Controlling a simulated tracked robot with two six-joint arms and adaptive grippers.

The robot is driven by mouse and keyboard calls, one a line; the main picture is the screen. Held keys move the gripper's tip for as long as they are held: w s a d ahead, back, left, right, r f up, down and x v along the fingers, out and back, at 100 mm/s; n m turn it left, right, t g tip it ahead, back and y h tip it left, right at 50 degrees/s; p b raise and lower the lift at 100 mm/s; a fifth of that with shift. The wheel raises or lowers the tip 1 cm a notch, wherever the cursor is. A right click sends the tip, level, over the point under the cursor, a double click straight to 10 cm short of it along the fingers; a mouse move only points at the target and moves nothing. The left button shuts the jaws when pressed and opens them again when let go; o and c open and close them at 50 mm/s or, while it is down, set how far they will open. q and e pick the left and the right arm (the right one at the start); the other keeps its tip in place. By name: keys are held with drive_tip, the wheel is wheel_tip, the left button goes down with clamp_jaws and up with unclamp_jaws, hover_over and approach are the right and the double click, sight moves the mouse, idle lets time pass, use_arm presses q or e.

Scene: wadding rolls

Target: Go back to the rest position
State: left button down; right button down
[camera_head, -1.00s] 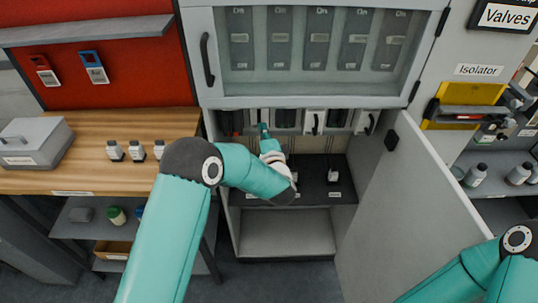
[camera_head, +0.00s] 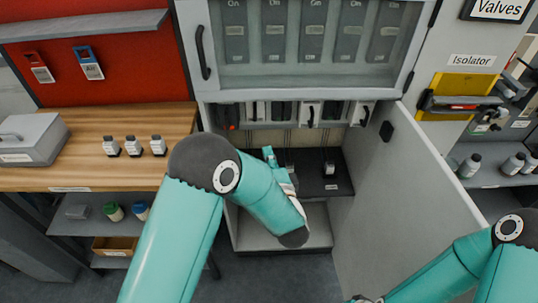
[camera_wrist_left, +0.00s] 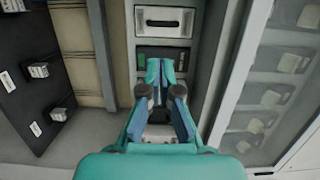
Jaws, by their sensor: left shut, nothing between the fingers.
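My left gripper (camera_head: 269,154) is at the mouth of the open cabinet (camera_head: 240,238), in front of its black shelf (camera_head: 318,184). My own forearm partly hides it in the head view. In the left wrist view the left gripper (camera_wrist_left: 166,68) has its fingertips together and holds nothing. My right arm (camera_head: 450,268) comes in at the lower right, bent downward. Its gripper fingers do not show.
The cabinet door (camera_head: 385,200) stands open to the right, between my arms. Several small bottles (camera_head: 134,146) stand on the wooden bench (camera_head: 75,178) at left. A small item (camera_head: 329,168) stands on the black shelf. A yellow isolator panel (camera_head: 460,96) is at right.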

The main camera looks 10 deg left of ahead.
use_arm(q)
drive_tip(key=s+a+f+g+y, duration=0.15)
drive_tip(key=a+f, duration=0.35)
drive_tip(key=a, duration=0.5)
drive_tip(key=s+a+f+n+g+h, duration=0.1)
drive_tip(key=s+f+n+g+h, duration=0.15)
drive_tip(key=f, duration=0.45)
drive_tip(key=s+a+f+n+g+h, duration=0.1)
drive_tip(key=s+f+g+h, duration=0.15)
drive_tip(key=f, duration=0.45)
drive_tip(key=s+d+f+n+g+h, duration=0.4)
drive_tip(key=s+d+n, duration=0.1)
drive_tip(key=s, duration=0.6)
drive_tip(key=s+d+f+n+g+h, duration=0.4)
drive_tip(key=s+d, duration=0.4)
drive_tip(key=s, duration=0.3)
drive_tip(key=shift+s+f+n+g+h, duration=0.15)
drive_tip(key=shift+n+g+h, duration=0.25)
drive_tip(key=shift+n, duration=0.65)
